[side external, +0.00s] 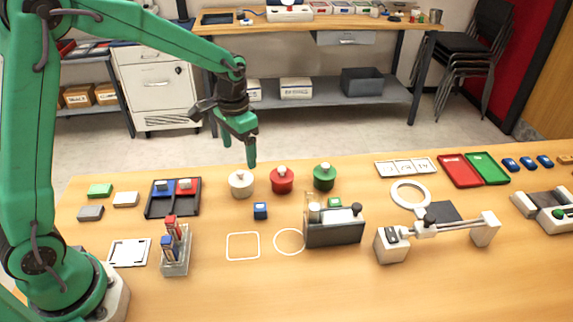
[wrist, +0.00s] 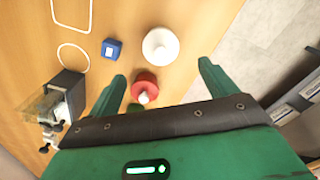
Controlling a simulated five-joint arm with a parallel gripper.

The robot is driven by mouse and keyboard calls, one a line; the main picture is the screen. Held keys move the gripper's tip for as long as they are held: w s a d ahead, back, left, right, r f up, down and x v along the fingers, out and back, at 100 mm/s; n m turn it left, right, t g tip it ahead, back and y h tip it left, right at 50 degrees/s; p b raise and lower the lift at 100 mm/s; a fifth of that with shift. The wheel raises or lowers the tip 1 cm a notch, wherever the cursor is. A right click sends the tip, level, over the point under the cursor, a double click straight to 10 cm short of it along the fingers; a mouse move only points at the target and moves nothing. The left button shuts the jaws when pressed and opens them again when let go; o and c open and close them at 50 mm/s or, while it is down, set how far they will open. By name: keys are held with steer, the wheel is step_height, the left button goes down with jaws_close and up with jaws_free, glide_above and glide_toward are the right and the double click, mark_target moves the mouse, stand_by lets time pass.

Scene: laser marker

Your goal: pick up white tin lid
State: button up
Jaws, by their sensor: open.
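The white tin (side external: 241,187) stands on the wooden table, its white lid (side external: 240,178) on top with a small knob. In the wrist view the round white lid (wrist: 160,46) lies just beyond the fingertips, between their lines. My green gripper (side external: 239,152) is above the white tin, apart from it and pointing down. Its two fingers (wrist: 162,72) are spread and empty in the wrist view.
A red tin (side external: 282,181) and a green tin (side external: 324,177) stand in a row right of the white one. A blue cube (side external: 260,211) sits in front. A dark tray (side external: 173,211) with blocks is to the left. Bare table lies at the front.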

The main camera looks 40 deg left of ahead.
mark_target(240, 171)
steer(key=shift+a+f, duration=0.1)
steer(key=shift+f, duration=3.75)
steer(key=c, duration=1.1)
